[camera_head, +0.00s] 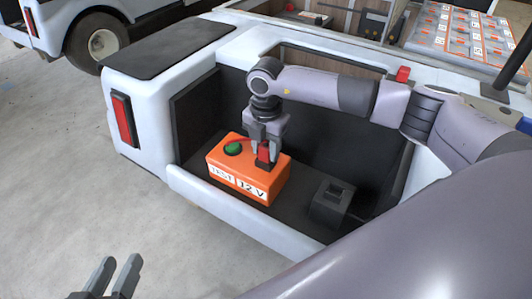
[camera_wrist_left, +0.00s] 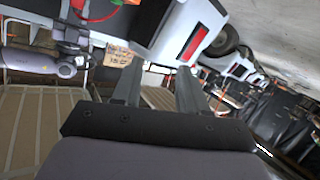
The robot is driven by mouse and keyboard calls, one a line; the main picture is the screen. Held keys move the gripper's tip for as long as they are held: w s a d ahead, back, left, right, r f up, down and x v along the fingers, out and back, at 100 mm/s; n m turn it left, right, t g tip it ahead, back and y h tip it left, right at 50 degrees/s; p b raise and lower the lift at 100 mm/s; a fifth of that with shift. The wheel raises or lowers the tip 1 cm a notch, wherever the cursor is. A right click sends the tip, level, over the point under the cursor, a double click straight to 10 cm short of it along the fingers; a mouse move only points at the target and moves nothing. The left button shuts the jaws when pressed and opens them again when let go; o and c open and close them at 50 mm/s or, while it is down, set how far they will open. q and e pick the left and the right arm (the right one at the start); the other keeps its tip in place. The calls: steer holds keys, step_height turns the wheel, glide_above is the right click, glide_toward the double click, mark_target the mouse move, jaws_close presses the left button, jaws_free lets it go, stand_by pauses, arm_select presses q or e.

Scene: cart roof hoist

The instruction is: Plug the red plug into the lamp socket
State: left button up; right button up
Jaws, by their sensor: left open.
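The red plug (camera_head: 263,154) is at the right end of the top of the orange test box (camera_head: 225,182), which is marked "TEST 12 V". My right gripper (camera_head: 266,146) reaches down over the box, its fingers on both sides of the plug and close against it. I cannot tell whether the plug sits in the box or just above it. A black block with a recess on top (camera_head: 331,203), perhaps the lamp socket, stands to the right of the box. My left gripper (camera_head: 118,272) is open and empty, low at the left; its fingers also show in the left wrist view (camera_wrist_left: 158,88).
A green round knob (camera_head: 233,148) is on the box. The box and black block are in an open dark bay of the white cart (camera_head: 215,215), with a raised front lip. A second cart (camera_head: 95,35) stands behind at left. The floor at left is clear.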

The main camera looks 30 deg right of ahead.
steer(key=shift+c, duration=0.7)
steer(key=shift+r, duration=0.1)
